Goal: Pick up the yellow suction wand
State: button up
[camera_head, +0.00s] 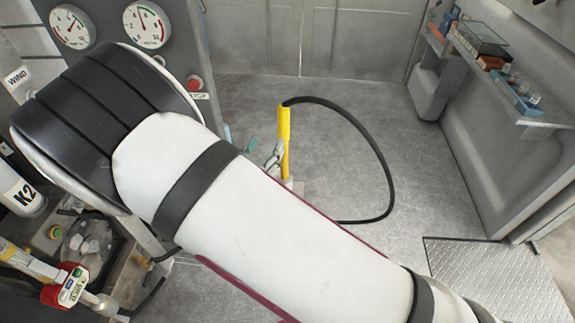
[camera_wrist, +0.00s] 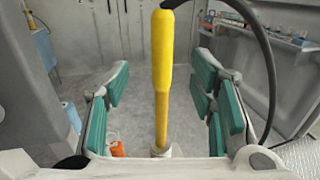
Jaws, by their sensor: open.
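The yellow suction wand (camera_head: 284,140) stands upright in the head view, with a black hose (camera_head: 378,160) curving from its top down to the right. In the wrist view the wand (camera_wrist: 162,70) stands between the green-padded fingers of my gripper (camera_wrist: 158,100). The fingers are open, with a gap on each side of the wand. In the head view my white arm hides most of the gripper and the wand's lower end. A pale piece at the wand's foot shows low in the wrist view, partly hidden by my gripper.
Gauges (camera_head: 148,25) and a red stop button (camera_head: 194,83) are at the upper left. A wall shelf (camera_head: 520,115) with small items runs along the right. A ridged metal plate (camera_head: 495,280) lies at the lower right.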

aim_at(281, 122)
jog(key=x, duration=0.6)
jog(key=shift+w+d, duration=0.15)
jog(key=shift+w, duration=0.15)
jog(key=shift+r+p+x, duration=0.2)
jog(key=shift+p+x, duration=0.25)
jog(key=shift+x, duration=2.3)
jog(key=shift+d, duration=0.1)
grip_shut()
